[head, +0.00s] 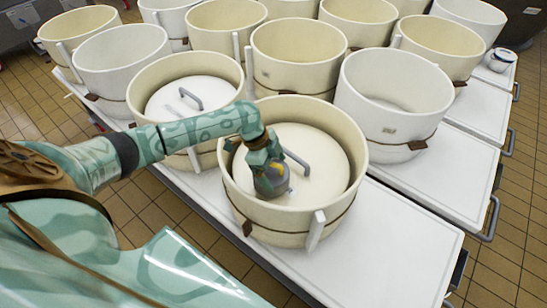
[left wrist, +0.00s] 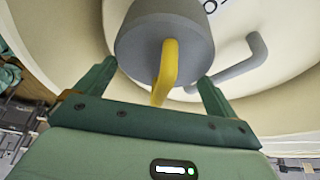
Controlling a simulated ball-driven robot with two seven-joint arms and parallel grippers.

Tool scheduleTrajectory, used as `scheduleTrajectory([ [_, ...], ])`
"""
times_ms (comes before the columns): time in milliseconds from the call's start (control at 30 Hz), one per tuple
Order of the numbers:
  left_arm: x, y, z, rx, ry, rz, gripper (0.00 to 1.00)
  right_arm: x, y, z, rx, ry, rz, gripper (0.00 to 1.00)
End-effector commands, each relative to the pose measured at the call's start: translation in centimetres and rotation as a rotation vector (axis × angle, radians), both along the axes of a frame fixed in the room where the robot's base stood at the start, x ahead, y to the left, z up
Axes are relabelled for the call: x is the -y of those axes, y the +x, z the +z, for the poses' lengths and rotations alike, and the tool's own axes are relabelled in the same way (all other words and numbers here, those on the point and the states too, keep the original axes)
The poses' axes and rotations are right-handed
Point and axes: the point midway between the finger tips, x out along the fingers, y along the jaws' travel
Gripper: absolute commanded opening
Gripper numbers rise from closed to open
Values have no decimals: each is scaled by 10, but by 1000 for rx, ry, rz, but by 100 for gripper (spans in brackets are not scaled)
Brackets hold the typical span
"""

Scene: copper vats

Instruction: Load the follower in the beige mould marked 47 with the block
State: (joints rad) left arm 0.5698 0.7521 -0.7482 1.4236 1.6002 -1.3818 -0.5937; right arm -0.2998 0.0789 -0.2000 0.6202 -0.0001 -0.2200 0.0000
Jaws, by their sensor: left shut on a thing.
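The front beige mould (head: 272,228) stands on the white table, with a pale round follower (head: 325,165) inside it. The follower has a grey bar handle (head: 297,162), which also shows in the left wrist view (left wrist: 243,62). No number 47 is readable on the mould. The block (head: 271,184) is a grey cylinder with a yellow handle, also in the left wrist view (left wrist: 150,30). My left gripper (head: 264,160) is shut on the block, inside the mould's rim over the follower. I cannot tell whether the block touches the follower. My right gripper is not in view.
Another beige mould (head: 232,72) with a follower stands at the back left. A white mould (head: 385,125) stands to the right. Several more moulds crowd behind. The white table (head: 400,240) is clear at front right; tiled floor (head: 515,230) lies beyond.

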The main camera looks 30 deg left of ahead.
Motion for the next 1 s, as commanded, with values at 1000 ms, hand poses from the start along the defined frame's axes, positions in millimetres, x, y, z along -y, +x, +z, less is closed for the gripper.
scheduleTrajectory([
  [1000, 1, 2, -4, 5, -4, 1, 25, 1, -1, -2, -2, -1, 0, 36],
])
